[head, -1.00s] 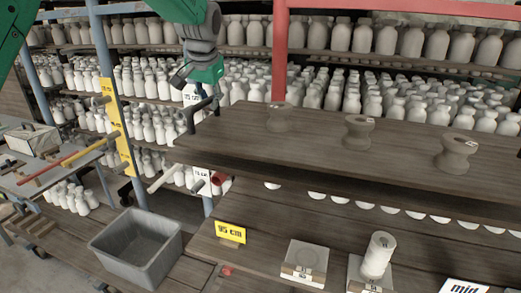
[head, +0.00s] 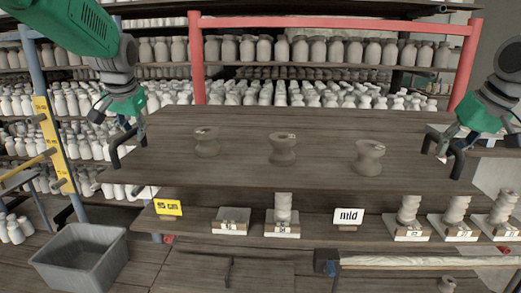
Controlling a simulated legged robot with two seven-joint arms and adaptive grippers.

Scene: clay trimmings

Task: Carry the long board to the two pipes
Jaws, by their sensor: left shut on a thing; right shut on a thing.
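The long board (head: 330,145) is a wide brown wooden plank, held roughly level in front of me. Three grey-brown clay pieces with narrow waists (head: 206,142), (head: 282,149), (head: 370,158) stand upright on it, spaced apart. My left gripper (head: 124,140) is shut at the board's left end. My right gripper (head: 440,147) is shut at its right end. The fingers are dark and small, so their exact hold is hard to see. I cannot clearly make out the two pipes.
Below the board is a wooden bench with a yellow sign (head: 168,208), a "mid" sign (head: 348,216) and several white blocks, some bearing clay pieces. A grey bin (head: 80,258) stands at lower left. Behind are a red frame (head: 330,24) and shelves of pale bottles.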

